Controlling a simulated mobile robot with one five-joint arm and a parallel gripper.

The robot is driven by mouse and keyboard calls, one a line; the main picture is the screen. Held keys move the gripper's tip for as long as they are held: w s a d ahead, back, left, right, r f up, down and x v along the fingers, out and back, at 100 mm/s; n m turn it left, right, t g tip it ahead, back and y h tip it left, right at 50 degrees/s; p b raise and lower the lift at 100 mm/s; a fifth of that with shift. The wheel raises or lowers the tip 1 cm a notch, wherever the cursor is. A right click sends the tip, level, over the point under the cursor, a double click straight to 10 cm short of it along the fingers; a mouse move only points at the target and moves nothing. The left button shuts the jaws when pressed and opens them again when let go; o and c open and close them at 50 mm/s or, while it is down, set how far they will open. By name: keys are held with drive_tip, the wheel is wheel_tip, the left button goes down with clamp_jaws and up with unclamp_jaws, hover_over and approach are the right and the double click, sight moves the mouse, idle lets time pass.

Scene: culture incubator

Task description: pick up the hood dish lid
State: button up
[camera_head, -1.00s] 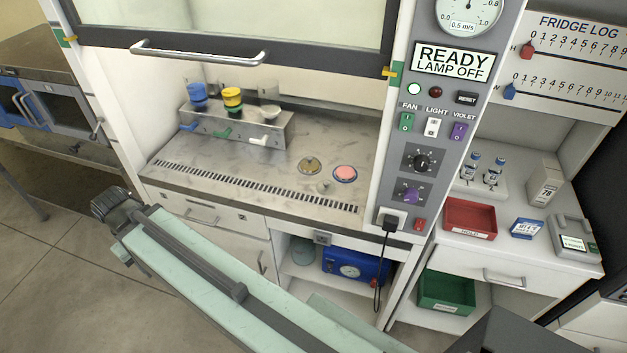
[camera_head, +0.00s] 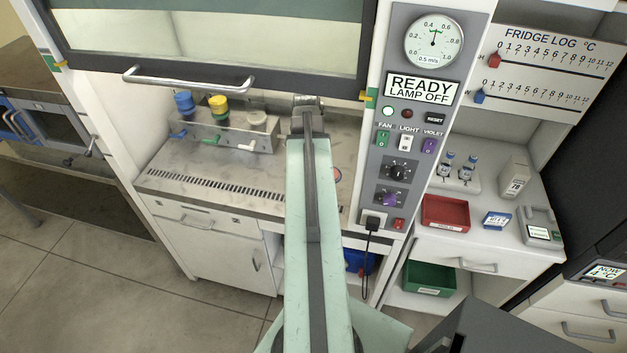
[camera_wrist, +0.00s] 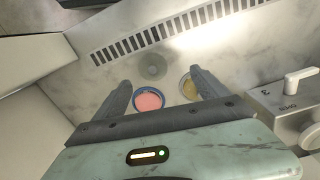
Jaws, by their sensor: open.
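A faint, clear round disc with a small knob, which looks like the dish lid (camera_wrist: 152,67), lies on the hood's work surface in the wrist view. A pink dish with a blue rim (camera_wrist: 148,100) and a tan round dish (camera_wrist: 187,88) lie close by. My gripper (camera_wrist: 160,78) is open and empty, its fingers spread, with the pink dish and the lid showing between them. How high the fingers are above the surface is hard to tell. In the head view only an edge of the pink dish (camera_head: 337,174) shows; my arm hides the lid and tan dish.
The raised sash with its handle (camera_head: 187,80) hangs over the hood opening. A metal rack (camera_head: 205,134) with blue and yellow capped items stands at the back left. A slotted vent (camera_head: 215,185) runs along the front. The control panel (camera_head: 410,130) borders the right.

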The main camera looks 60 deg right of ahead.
drive_tip(key=shift+s+d, duration=0.4)
drive_tip(key=shift+s, duration=0.15)
wheel_tip(320, 180, down, 8)
drive_tip(key=b, duration=0.8)
drive_tip(key=shift+d, duration=0.1)
drive_tip(key=shift+r, duration=0.15)
drive_tip(key=c, duration=1.4)
